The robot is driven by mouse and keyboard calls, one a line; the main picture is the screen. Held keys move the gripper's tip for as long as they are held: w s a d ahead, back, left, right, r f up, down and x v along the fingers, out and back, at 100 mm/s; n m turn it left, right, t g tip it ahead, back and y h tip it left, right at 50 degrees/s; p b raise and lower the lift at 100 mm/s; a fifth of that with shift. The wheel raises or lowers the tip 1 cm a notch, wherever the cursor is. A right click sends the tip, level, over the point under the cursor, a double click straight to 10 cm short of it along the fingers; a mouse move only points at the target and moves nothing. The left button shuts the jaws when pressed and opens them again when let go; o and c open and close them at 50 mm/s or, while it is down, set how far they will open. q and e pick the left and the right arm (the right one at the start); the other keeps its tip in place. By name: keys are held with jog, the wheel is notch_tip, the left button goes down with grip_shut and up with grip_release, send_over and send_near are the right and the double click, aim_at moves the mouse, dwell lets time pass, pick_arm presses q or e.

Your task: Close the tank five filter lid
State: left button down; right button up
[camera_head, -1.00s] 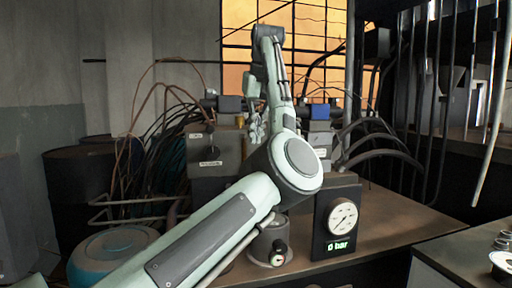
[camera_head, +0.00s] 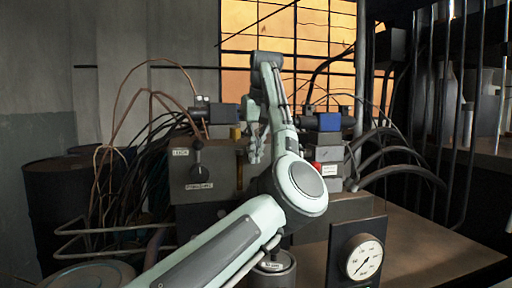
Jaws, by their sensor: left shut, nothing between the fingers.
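My left arm comes in from the bottom left and bends up in front of the machine. My left gripper (camera_head: 256,152) hangs down from the raised wrist, before the grey machine block, shut and empty. A short grey canister (camera_head: 272,268) with a small label stands at the lower middle, partly behind my arm. I cannot tell whether it is the tank five filter, and no lid is clearly recognisable. My right gripper is not in view.
A dark box with a round gauge (camera_head: 364,257) stands right of the canister. A grey control block (camera_head: 192,168) with a knob is at the left, among hoses. Bare brown tabletop (camera_head: 430,250) lies at the right. A dark drum (camera_head: 58,205) stands far left.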

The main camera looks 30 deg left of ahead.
aim_at(252, 171)
pick_arm(q)
jog(key=x, duration=0.5)
jog(key=shift+w+a+f, duration=0.1)
jog(key=shift+f, duration=0.25)
